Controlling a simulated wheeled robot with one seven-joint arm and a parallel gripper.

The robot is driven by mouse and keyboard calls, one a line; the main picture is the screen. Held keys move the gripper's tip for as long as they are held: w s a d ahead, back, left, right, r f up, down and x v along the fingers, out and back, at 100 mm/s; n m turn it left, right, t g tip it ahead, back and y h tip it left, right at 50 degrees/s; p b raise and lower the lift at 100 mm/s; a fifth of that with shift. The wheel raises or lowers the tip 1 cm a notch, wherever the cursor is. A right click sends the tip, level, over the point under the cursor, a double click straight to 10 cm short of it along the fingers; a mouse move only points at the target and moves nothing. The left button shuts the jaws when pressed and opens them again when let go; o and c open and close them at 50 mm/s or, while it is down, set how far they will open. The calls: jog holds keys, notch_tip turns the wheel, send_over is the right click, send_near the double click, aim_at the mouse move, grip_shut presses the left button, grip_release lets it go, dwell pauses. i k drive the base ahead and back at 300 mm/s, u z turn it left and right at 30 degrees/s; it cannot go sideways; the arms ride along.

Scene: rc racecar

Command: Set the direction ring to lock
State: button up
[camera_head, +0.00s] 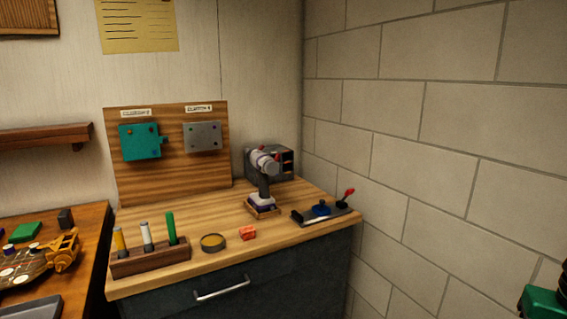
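A cordless drill or driver (264,180) stands upright on a small base on the wooden workbench, near the back right. It has a pale head with a small red part, a dark grip and a pale foot. The direction ring is too small to make out on it, and its setting cannot be read. My gripper's fingers are not in view.
A dark box (284,165) stands behind the drill. A black tray (318,214) with a blue knob and a red-tipped lever lies to its right. A red block (248,233), a round tin (213,242) and a wooden rack (150,259) line the front. A block wall (430,180) bounds the right.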

aim_at(272, 168)
jog(key=k, duration=0.5)
jog(key=u, duration=0.6)
jog(key=i, duration=1.7)
